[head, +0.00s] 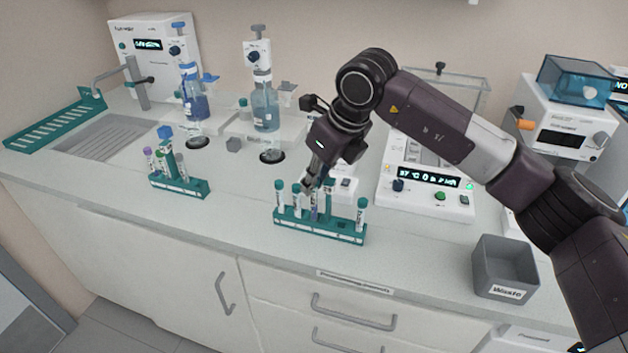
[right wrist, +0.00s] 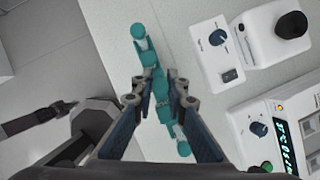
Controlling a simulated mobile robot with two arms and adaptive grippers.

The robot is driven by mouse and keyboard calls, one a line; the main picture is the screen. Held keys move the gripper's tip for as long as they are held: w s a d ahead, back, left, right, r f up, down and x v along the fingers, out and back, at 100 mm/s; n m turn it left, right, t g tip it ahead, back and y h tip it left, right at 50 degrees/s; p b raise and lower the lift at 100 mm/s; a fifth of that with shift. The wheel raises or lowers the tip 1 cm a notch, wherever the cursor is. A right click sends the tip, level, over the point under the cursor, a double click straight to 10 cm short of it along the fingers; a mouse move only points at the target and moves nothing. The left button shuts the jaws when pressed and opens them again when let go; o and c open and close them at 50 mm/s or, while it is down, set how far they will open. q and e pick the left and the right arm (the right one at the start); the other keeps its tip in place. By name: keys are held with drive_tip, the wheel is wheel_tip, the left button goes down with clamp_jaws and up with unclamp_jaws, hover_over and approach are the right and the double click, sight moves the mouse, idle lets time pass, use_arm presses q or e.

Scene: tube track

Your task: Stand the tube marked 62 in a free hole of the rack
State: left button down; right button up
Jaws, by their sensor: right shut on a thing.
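My right gripper (head: 313,187) points down over the teal rack (head: 345,237) in the middle of the bench and is shut on a tube (head: 314,213). The tube is upright, its lower part at the rack; I cannot tell how deep it sits. Its teal cap (right wrist: 160,88) shows between the fingertips in the right wrist view. The number on it cannot be read, so I cannot tell if it is tube 62. Other teal-capped tubes (head: 281,192) (head: 362,213) stand in the same rack on both sides.
A second teal rack (head: 190,190) with several tubes stands to the left. Bottles with dispensers (head: 265,105) and a heater unit (head: 430,185) are behind. A grey waste bin (head: 505,268) stands at the right. The bench between the racks is clear.

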drive_tip(key=shift+r+p, duration=0.55)
drive_tip(key=shift+r, duration=0.5)
drive_tip(key=o, duration=0.9)
drive_tip(key=shift+r, duration=0.15)
drive_tip(key=v, duration=1.1)
drive_tip(key=shift+s+d+r, duration=0.1)
drive_tip(key=shift+r, duration=0.2)
